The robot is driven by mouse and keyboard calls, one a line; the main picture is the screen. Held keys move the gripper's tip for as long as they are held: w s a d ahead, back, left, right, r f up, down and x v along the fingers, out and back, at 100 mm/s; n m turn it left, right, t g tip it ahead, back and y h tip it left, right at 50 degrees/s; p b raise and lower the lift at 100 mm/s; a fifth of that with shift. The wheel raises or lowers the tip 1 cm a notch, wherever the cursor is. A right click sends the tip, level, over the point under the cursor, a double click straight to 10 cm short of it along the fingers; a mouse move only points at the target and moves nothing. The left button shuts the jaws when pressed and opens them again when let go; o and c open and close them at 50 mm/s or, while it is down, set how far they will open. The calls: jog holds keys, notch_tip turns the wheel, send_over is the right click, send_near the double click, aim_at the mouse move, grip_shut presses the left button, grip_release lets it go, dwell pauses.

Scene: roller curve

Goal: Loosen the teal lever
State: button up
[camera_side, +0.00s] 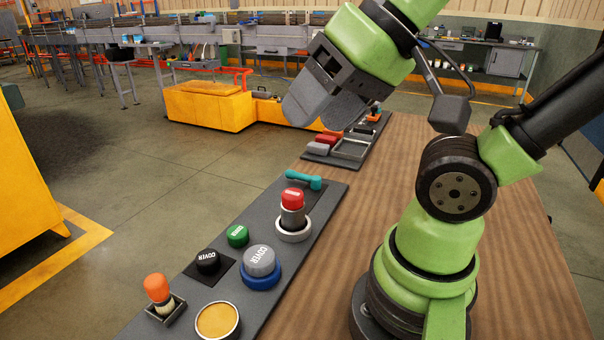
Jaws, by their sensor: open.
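The teal lever (303,180) lies at the far end of the dark control panel (335,197), beyond the red-topped knob. Its handle reaches left and its rounder end is at the right. My gripper (308,112) is above and beyond the lever, clearly apart from it. The grey fingers point down and to the left, and I see nothing between them. The gap between the fingers is partly hidden by the angle.
A tray (352,148) with small blocks lies beyond.

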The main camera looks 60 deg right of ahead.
jog(key=shift+w+d+r, duration=0.1)
jog(key=shift+w, duration=0.2)
jog(key=shift+c, duration=0.8)
jog(key=n+g+h, duration=0.2)
jog(key=n+g, duration=0.1)
jog(key=n, duration=0.1)
send_over(298, 173)
jog(key=s, duration=0.4)
notch_tip(298, 173, down, 19)
jog(key=x, duration=0.9)
jog(key=shift+x, duration=0.8)
jog(key=shift+c, duration=0.5)
grip_shut()
